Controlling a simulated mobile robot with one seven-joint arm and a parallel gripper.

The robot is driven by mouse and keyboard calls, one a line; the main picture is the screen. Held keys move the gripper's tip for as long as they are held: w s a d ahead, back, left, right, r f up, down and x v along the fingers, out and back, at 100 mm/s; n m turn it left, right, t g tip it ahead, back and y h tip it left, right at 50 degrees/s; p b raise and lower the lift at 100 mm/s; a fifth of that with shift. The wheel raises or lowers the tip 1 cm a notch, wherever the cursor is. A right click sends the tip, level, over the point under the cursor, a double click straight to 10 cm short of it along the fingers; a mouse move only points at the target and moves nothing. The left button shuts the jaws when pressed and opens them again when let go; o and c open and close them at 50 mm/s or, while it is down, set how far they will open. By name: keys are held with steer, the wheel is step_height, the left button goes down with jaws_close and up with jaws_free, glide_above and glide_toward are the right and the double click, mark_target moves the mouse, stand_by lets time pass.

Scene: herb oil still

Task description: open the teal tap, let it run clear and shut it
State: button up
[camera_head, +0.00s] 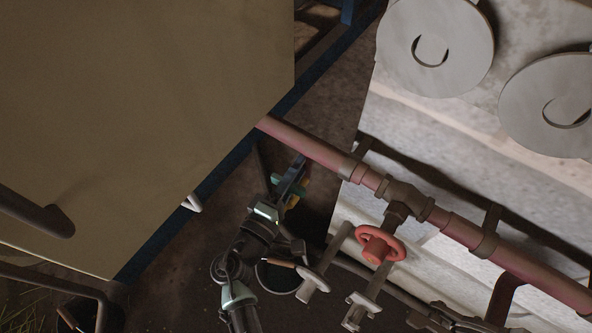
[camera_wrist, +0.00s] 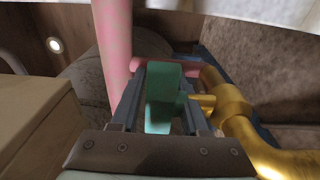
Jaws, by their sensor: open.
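The teal tap handle (camera_wrist: 163,92) stands between the two fingers of my gripper (camera_wrist: 162,76) in the wrist view. My gripper is open, with one finger on each side of the handle; I cannot tell whether either finger touches it. A brass pipe (camera_wrist: 234,108) joins the handle by a short yellow stem on the right. In the head view my gripper (camera_head: 290,180) reaches down beside the pink pipe, and only a small bit of the teal handle (camera_head: 304,187) shows past it. The tap's outlet is hidden.
A pink pipe (camera_head: 315,147) with a red handwheel (camera_head: 377,246) runs across the right. A large beige panel (camera_head: 150,110) fills the upper left. A pale block with round grey plates (camera_head: 437,45) stands at the right. Two T-shaped handles (camera_head: 313,285) are near the front.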

jaws_close()
steer(key=shift+f+m+h+b, duration=0.1)
steer(key=shift+m+h+b, duration=0.2)
steer(key=shift+b, duration=0.1)
steer(key=shift+s+d+m+g+h+b, duration=0.15)
steer(key=shift+m+g+h, duration=0.1)
steer(key=shift+g+h, duration=0.15)
steer(key=shift+d+m+g+h+b, duration=0.1)
steer(key=shift+m+g+h+b, duration=0.05)
steer(key=shift+m+g+h, duration=0.2)
jaws_free()
steer(key=shift+a, duration=0.1)
steer(key=shift+s, duration=0.1)
